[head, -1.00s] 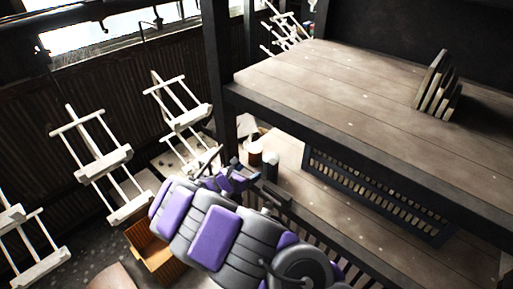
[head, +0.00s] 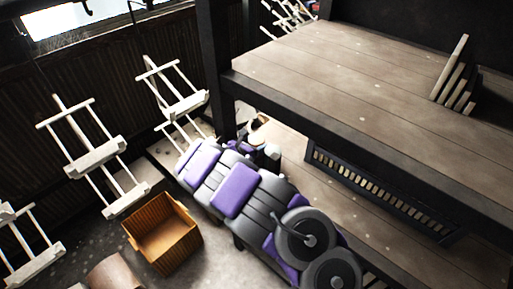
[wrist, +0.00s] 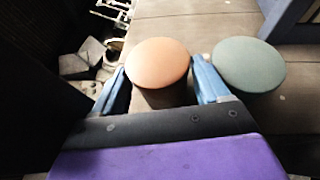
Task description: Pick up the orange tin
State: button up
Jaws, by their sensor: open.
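The orange tin (wrist: 157,62) stands upright on the lower wooden shelf in the wrist view, its round orange top facing the camera. My gripper (wrist: 160,76) is open, with one blue finger on each side of the tin. I cannot tell whether either finger touches it. A grey-green tin (wrist: 249,65) stands close on the right, just beyond the right finger. In the head view my purple and grey arm reaches to the lower shelf. My gripper is partly hidden there, and the orange tin cannot be made out clearly.
The upper wooden shelf (head: 340,85) overhangs the lower shelf (head: 300,170), with a dark post (head: 213,70) beside my arm. A dark slatted crate (head: 380,195) sits to the right. An orange-brown box (head: 163,232) is on the floor.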

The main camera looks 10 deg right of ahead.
jog(key=shift+w+a, duration=0.1)
jog(key=shift+a, duration=0.2)
jog(key=shift+c, duration=0.4)
jog(key=shift+d, duration=0.35)
jog(key=c, duration=0.6)
jog(key=shift+c, duration=1.1)
jog(key=shift+a, duration=0.1)
jog(key=shift+a, duration=0.1)
